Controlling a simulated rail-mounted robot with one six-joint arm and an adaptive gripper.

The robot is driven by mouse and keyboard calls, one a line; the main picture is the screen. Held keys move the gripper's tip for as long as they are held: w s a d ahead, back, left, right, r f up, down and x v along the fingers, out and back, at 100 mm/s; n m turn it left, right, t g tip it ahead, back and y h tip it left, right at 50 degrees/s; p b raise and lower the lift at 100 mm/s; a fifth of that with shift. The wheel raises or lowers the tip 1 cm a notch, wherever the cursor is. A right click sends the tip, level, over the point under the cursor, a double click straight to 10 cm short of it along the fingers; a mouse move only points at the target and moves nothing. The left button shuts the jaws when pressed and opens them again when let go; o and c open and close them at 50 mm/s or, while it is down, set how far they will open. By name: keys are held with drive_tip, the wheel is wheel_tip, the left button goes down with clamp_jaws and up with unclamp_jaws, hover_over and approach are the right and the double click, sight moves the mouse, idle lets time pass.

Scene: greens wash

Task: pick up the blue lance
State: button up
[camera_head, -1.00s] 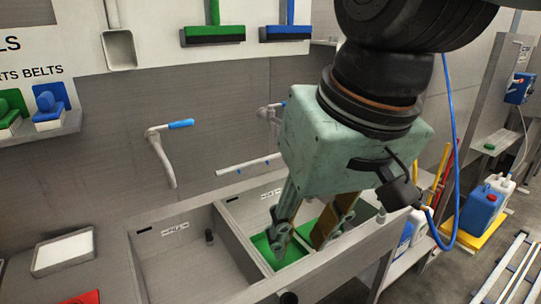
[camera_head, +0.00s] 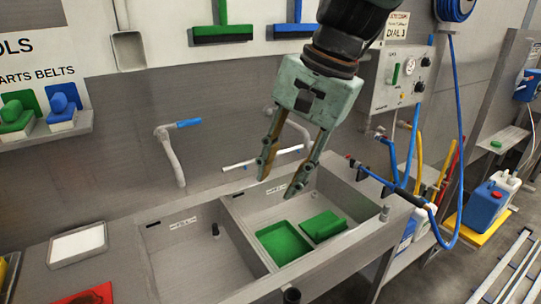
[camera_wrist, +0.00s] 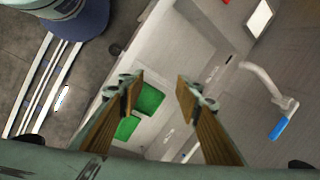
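The blue lance (camera_head: 405,194) lies slanted along dark brackets at the right end of the sink. Its dark handle end joins the blue hose, which drops from a reel at the top right. My gripper (camera_head: 278,187) points down over the right basin, to the left of the lance and apart from it. The gripper is open, with nothing between its fingers; its spread fingers (camera_wrist: 158,85) also show in the wrist view. I cannot make out the lance clearly in the wrist view.
The two-basin sink (camera_head: 225,240) holds a green tray (camera_head: 284,243) and a green block (camera_head: 323,226) in its right basin. Taps with blue handles (camera_head: 189,123) stick out from the wall. A control box (camera_head: 403,75) hangs above the lance. Jugs (camera_head: 487,203) stand at right.

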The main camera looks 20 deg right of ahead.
drive_tip(key=w+d+f+m+t+y, duration=0.15)
drive_tip(key=d+f+m, duration=0.3)
drive_tip(key=d, duration=0.45)
drive_tip(key=w+d+f+m+t+y, duration=0.1)
drive_tip(key=w+d+f+m, duration=0.3)
drive_tip(key=d, duration=0.5)
drive_tip(key=w+d+f+m+t+y, duration=0.1)
drive_tip(key=d+f+m+y, duration=0.15)
drive_tip(key=d+m, duration=0.55)
drive_tip(key=s+d+f+m+t, duration=0.1)
drive_tip(key=d, duration=0.4)
drive_tip(key=s+d+f+m+t+h, duration=0.1)
drive_tip(key=d+f, duration=0.1)
drive_tip(key=d, duration=0.4)
drive_tip(key=s+d+f+m+t, duration=0.1)
drive_tip(key=s+d+f+t, duration=0.1)
drive_tip(key=d, duration=0.4)
drive_tip(key=shift+s+d+f+m, duration=0.1)
drive_tip(key=shift+d+f+m, duration=0.1)
drive_tip(key=shift+d+m, duration=0.05)
drive_tip(key=s+d+f+m+t+h, duration=0.1)
drive_tip(key=s+d+f+m, duration=0.2)
drive_tip(key=d, duration=0.4)
drive_tip(key=s+d+f+m+t+h, duration=0.2)
drive_tip(key=s+d+f+m, duration=0.1)
drive_tip(key=s+d, duration=0.3)
drive_tip(key=shift+s+d, duration=0.15)
drive_tip(key=shift+d, duration=0.65)
drive_tip(key=shift+f, duration=0.1)
